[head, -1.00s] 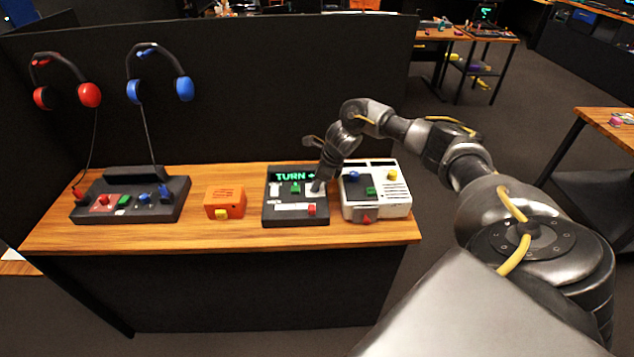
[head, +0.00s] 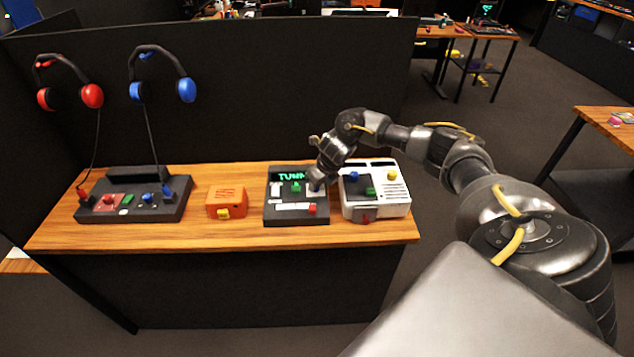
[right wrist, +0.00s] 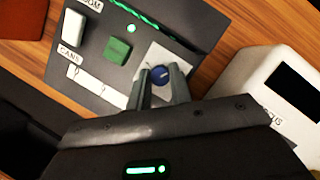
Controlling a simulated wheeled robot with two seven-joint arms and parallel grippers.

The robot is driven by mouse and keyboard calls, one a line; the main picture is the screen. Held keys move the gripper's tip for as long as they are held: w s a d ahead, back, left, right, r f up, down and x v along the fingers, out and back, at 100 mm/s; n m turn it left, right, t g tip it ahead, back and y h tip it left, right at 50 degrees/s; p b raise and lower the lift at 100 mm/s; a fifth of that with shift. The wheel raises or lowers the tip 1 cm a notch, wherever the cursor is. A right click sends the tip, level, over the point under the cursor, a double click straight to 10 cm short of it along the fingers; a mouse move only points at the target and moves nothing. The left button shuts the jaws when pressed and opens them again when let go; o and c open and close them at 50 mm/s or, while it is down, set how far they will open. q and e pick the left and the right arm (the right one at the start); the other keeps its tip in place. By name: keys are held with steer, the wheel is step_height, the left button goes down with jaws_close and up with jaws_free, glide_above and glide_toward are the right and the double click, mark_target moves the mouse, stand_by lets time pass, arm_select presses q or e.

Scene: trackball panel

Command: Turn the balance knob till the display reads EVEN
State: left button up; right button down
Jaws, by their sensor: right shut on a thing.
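The dark panel (head: 297,220) lies on the wooden desk. Its display (head: 291,176) shows green letters starting with "TURN"; my arm hides the rest. In the right wrist view a blue round knob (right wrist: 161,74) with a pointer mark sits on a light square of the panel. My right gripper (right wrist: 163,84) is shut on this blue knob, one finger on each side. In the head view the right gripper (head: 318,184) is over the panel's right part and largely hides the knob. My left gripper is not in view.
A white box with buttons (head: 376,205) stands close right of the panel. An orange box (head: 226,202) and a dark headphone station (head: 100,212) stand to the left. Green (right wrist: 118,50) and white (right wrist: 74,32) controls sit near the knob. A dark partition (head: 270,100) rises behind.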

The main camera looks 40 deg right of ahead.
stand_by(0.3)
steer(key=c, duration=1.3)
jaws_free()
steer(key=shift+o, duration=0.2)
steer(key=shift+r, duration=0.1)
steer(key=b+v, duration=0.1)
steer(key=v, duration=0.9)
steer(key=shift+s+r, duration=0.25)
